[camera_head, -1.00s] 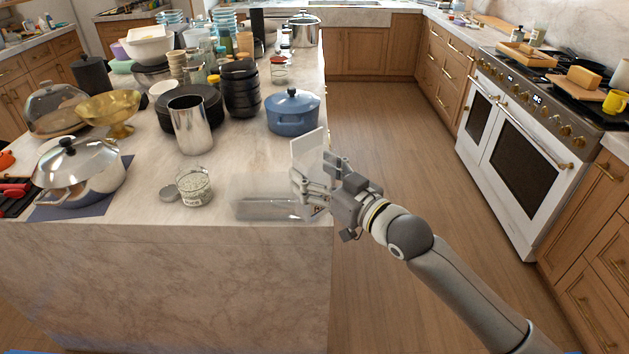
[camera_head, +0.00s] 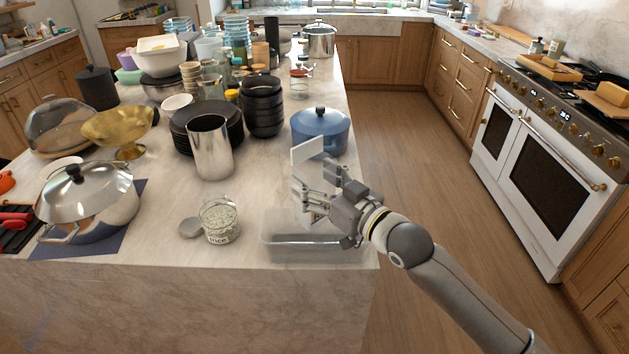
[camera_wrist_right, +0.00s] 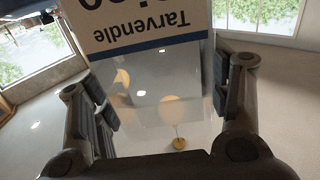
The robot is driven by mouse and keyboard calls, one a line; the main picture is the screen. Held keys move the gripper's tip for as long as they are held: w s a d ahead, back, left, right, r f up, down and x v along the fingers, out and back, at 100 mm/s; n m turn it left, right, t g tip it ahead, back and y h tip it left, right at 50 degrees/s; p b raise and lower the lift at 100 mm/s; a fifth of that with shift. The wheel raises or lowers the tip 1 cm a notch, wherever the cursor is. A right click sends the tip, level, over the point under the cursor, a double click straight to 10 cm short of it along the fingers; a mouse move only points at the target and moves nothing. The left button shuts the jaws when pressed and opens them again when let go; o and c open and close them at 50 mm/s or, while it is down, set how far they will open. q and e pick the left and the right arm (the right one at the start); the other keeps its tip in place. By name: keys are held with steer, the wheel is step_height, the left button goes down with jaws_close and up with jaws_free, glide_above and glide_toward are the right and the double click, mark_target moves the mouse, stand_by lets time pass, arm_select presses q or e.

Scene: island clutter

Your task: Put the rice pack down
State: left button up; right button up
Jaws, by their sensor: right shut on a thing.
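My right gripper (camera_head: 315,190) is shut on the rice pack (camera_head: 309,150), whose pale flat end sticks up past the fingers. In the right wrist view the pack (camera_wrist_right: 150,40) sits between the two fingers, with a white label, a blue stripe, upside-down print reading "Tarvendle" and a see-through part. In the head view, the fingers hide much of the pack. The gripper is over the counter's right front corner, in front of a clear low container (camera_head: 285,248) or overlapping it; I cannot tell if they touch. My left gripper is not in view.
A glass jar of rice (camera_head: 220,225) stands left of the clear container, with a round lid (camera_head: 190,228) beside it. A blue pot (camera_head: 320,135) is behind the gripper. Bare counter (camera_head: 160,205) shows left of the lid.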

mark_target(322, 222)
steer(key=shift+s+d+r, duration=0.1)
steer(key=shift+s+d, duration=0.15)
steer(key=shift+w+a, duration=0.1)
steer(key=shift+w+a+p, duration=0.1)
steer(key=shift+p, duration=0.3)
steer(key=shift+f+b, duration=0.55)
steer(key=shift+f, duration=0.2)
steer(key=shift+f+b, duration=1.9)
steer(key=shift+f, duration=1.35)
arm_select(q)
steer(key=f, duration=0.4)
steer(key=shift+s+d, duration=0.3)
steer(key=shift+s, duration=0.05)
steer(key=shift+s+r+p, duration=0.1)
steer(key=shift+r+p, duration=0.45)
steer(key=shift+p, duration=0.1)
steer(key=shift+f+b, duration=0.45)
arm_select(e)
steer(key=shift+f, duration=0.8)
steer(key=o, duration=1.2)
steer(key=shift+c, duration=0.2)
